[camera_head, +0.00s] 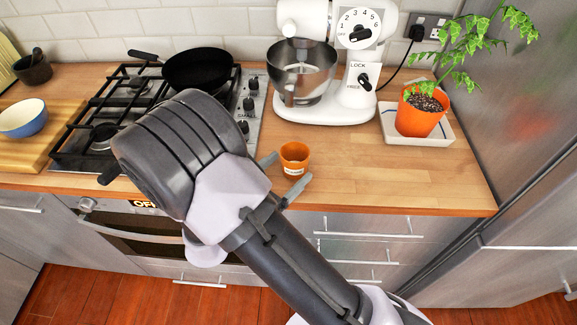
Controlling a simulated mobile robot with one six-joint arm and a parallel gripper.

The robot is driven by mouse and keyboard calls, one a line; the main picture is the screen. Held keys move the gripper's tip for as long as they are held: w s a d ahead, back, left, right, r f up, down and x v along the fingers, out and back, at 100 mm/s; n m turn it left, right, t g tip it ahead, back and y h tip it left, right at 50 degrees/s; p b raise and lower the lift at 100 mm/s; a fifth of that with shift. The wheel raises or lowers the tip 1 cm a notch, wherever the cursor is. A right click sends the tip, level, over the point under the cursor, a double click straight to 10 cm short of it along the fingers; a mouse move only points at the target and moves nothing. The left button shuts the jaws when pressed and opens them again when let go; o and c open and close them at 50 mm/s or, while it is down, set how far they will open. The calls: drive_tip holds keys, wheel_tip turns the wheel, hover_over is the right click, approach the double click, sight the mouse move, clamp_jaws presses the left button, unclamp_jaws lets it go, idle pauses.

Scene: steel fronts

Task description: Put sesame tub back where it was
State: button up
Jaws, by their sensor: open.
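My arm hides part of the counter and hob.
A white stand mixer (345,100) with a steel bowl stands behind the tub. A potted plant (420,115) sits on a white tray at right. A black pan (198,70) is on the gas hob at left. The counter (390,180) right of the tub is clear.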

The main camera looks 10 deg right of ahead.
drive_tip(key=p+v, duration=0.3)
drive_tip(key=v, duration=0.8)
